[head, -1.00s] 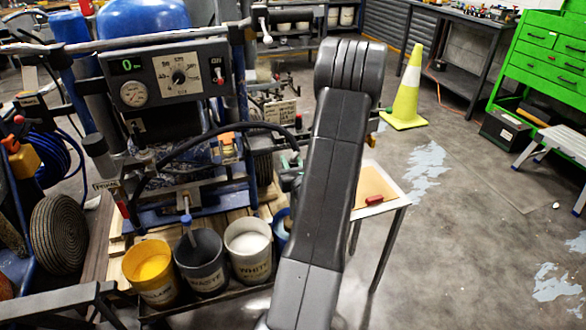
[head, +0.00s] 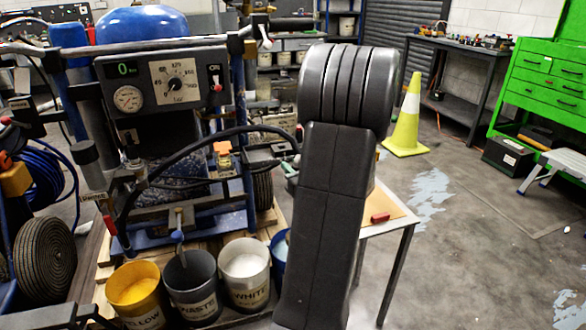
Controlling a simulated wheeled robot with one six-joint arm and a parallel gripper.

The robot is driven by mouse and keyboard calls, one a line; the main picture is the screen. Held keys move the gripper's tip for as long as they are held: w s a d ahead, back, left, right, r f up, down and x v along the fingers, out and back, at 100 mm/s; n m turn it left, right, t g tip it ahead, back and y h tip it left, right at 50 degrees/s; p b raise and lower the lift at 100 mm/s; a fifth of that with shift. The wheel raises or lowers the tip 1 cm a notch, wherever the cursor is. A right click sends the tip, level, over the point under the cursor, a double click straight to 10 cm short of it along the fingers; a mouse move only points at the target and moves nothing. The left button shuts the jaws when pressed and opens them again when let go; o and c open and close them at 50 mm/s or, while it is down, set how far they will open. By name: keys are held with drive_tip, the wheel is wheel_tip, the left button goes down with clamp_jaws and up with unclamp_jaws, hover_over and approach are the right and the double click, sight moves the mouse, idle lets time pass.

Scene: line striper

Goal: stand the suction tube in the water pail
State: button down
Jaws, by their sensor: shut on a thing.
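My dark arm (head: 333,210) stands upright in the middle of the head view and hides my gripper, so what it holds cannot be seen. A black hose (head: 215,137) arcs from the line striper (head: 165,85) to the right and goes out of sight near the arm. I cannot tell if it is the suction tube. A blue pail (head: 278,256), likely the water pail, is at the right end of the pail row, largely covered by my arm. A grey-blue tube (head: 179,235) stands tilted in the grey WASTE pail (head: 197,303).
The YELLOW pail (head: 140,305) and WHITE pail (head: 249,292) share the row. A small table (head: 402,221) with a red object (head: 380,218) is just right of my arm. A yellow cone (head: 407,125) and green cabinet (head: 545,80) are farther off. The floor between is open.

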wheel_tip(320, 180, down, 20)
drive_tip(key=b, duration=1.6)
drive_tip(key=shift+f, duration=1.55)
drive_tip(key=c, duration=1.1)
unclamp_jaws()
drive_tip(key=p+v, duration=0.3)
drive_tip(key=v, duration=1)
drive_tip(key=shift+s+d, duration=0.15)
drive_tip(key=shift+s, duration=0.2)
drive_tip(key=shift+w, duration=0.1)
